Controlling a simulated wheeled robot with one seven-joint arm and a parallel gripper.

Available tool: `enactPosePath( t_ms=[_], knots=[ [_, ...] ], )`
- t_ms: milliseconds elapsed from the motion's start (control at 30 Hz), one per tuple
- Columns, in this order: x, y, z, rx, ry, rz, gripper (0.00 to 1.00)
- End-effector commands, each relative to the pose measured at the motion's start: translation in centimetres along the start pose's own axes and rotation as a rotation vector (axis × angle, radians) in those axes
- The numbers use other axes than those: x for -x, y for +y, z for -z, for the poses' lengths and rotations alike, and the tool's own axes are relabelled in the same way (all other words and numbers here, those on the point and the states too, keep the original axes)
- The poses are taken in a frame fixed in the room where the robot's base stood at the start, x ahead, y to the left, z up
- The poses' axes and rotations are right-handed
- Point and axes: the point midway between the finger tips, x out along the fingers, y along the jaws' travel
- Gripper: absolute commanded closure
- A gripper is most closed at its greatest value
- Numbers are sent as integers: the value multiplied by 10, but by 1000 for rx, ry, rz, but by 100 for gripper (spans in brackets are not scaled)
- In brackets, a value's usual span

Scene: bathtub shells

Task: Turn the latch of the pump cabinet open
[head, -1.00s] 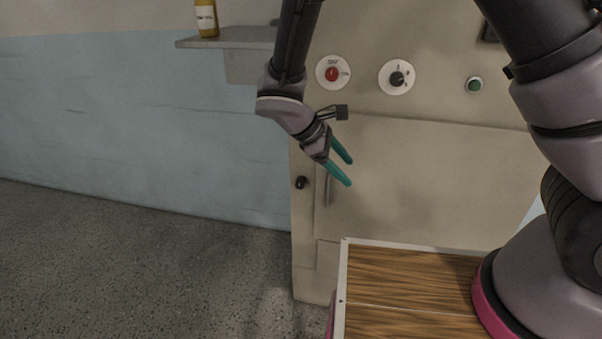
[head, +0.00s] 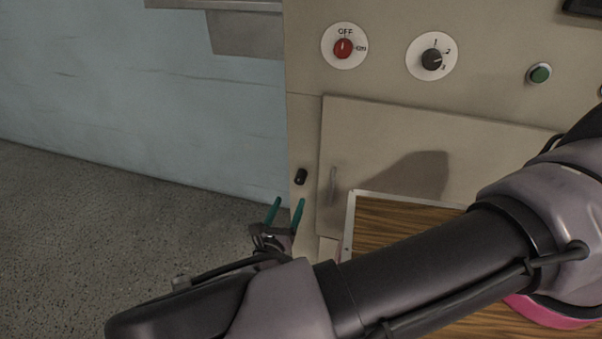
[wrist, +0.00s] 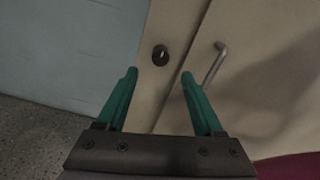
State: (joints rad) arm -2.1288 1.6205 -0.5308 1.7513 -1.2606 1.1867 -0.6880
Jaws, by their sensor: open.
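The pump cabinet (head: 400,125) is beige, and its door (head: 375,155) looks shut. The latch (head: 300,177) is a small dark knob on the frame strip left of the door. It also shows in the wrist view (wrist: 160,55), ahead of the fingers and between their lines. A grey bar handle (head: 332,185) is on the door's left side and shows in the wrist view (wrist: 215,62). My gripper (head: 286,205) has teal fingers, is open and empty, and is below and apart from the latch. It also shows in the wrist view (wrist: 158,85).
Above the door are a red OFF/ON knob (head: 343,48), a dark numbered dial (head: 432,59) and a green button (head: 540,73). A wood-topped surface with a pale rim (head: 349,225) is in front of the door. Left of the cabinet are a blue wall (head: 150,100) and open speckled floor (head: 80,240).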

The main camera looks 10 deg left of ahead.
Motion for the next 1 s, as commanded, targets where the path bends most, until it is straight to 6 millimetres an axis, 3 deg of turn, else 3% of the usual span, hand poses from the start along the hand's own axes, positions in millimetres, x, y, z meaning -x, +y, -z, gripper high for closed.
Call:
enactPosePath(
  t_ms=[533,700,1000],
  knots=[
    [-90,-2,0,-1,2,5,31],
    [-103,-1,0,-2,2,4,31],
    [-105,-1,0,-2,3,4,31]
  ],
)
